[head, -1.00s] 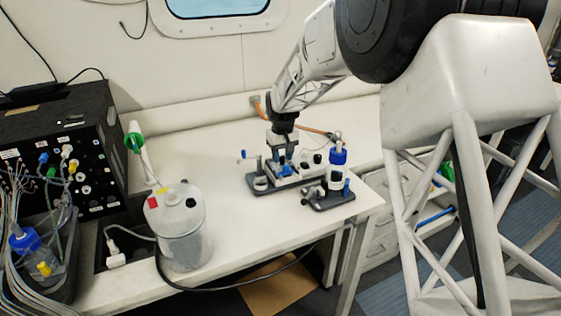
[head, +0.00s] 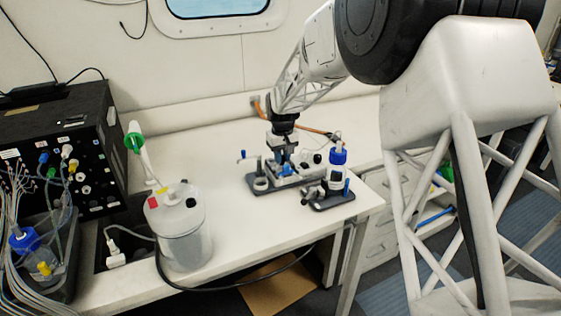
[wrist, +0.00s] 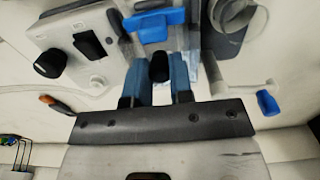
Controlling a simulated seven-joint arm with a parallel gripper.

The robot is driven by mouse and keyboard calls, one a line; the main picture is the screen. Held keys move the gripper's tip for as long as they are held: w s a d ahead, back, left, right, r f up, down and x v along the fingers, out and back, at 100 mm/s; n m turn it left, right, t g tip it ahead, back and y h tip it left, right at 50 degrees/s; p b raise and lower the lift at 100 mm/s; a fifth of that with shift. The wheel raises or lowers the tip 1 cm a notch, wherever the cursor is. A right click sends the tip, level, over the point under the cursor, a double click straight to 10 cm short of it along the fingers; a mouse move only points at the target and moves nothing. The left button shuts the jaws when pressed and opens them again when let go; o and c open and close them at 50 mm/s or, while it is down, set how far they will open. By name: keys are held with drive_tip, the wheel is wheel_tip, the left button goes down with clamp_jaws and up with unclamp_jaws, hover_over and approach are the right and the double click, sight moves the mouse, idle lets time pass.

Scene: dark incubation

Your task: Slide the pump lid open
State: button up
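The pump (head: 288,178) stands on the bench in the head view, a grey and white device on a dark base. My gripper (head: 284,156) is low over it, and its tips are hard to make out there. In the wrist view my gripper (wrist: 158,75) has two blue fingers set apart, one on each side of a small black knob (wrist: 158,67). I cannot tell whether the fingers touch the knob. A clear part with a blue block (wrist: 158,26) lies just beyond the fingertips; I cannot tell for sure which part is the lid.
A clear white-topped jar (head: 182,228) stands at the front left of the bench. A black box (head: 62,140) is at far left.

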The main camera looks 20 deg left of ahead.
drive_tip(key=shift+w, duration=0.1)
idle(0.3)
drive_tip(key=shift+w+a, duration=2.55)
drive_tip(key=shift+w, duration=0.15)
drive_tip(key=o, duration=0.5)
drive_tip(key=shift+o, duration=0.2)
drive_tip(key=shift+s+d, duration=0.1)
drive_tip(key=shift+s, duration=0.05)
drive_tip(key=shift+s+d, duration=1.95)
drive_tip(key=shift+s, duration=0.15)
drive_tip(key=shift+r, duration=0.15)
